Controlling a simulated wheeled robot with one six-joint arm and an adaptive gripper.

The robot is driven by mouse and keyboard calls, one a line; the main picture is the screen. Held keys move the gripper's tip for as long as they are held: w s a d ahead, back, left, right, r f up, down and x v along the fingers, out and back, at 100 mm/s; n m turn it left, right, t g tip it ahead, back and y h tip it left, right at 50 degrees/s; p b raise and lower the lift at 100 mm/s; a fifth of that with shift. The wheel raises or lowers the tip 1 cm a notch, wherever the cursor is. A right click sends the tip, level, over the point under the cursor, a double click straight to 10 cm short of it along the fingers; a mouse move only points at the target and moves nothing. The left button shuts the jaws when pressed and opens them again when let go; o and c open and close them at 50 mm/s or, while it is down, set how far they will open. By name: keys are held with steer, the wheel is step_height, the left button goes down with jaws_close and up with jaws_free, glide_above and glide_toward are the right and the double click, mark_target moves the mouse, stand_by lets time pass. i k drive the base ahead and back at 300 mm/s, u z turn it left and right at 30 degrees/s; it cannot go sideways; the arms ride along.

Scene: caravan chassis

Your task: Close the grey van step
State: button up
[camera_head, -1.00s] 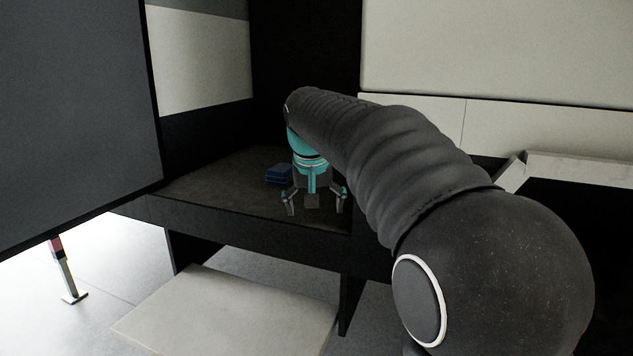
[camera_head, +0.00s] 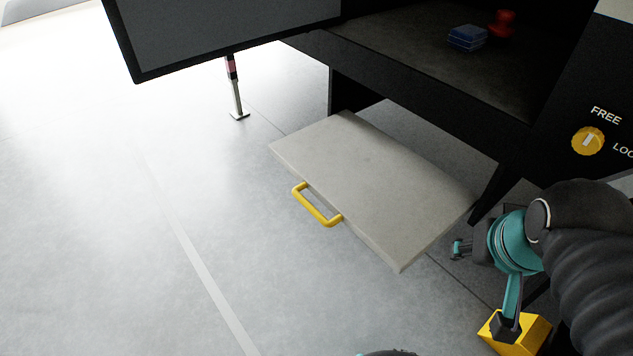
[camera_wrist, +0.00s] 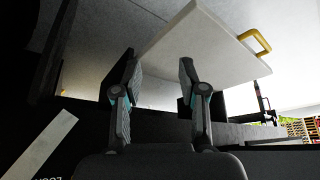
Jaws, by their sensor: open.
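The grey van step (camera_head: 370,185) is a flat slab sticking out below the dark van body. A yellow handle (camera_head: 317,205) is on its front edge. In the wrist view the step (camera_wrist: 205,45) shows past my fingers, tilted, with its yellow handle (camera_wrist: 257,40) at the upper right. My gripper (camera_head: 483,290) is to the right of the step in the head view, apart from it and from the handle. In the wrist view my gripper (camera_wrist: 158,62) has its fingers spread with nothing between them.
A yellow block (camera_head: 515,333) is beside one finger. A yellow knob (camera_head: 588,141) marked FREE is on the dark panel at right. A blue box (camera_head: 467,38) and a red object (camera_head: 502,22) are in the compartment above. A support leg (camera_head: 236,90) stands at left. The floor before the step is clear.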

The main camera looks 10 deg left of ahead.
mark_target(394, 200)
steer(key=u, duration=0.5)
steer(key=i, duration=0.7)
steer(key=u, duration=0.75)
steer(key=k, duration=0.95)
steer(key=z, duration=0.9)
steer(key=i, duration=0.8)
steer(key=u, duration=1.35)
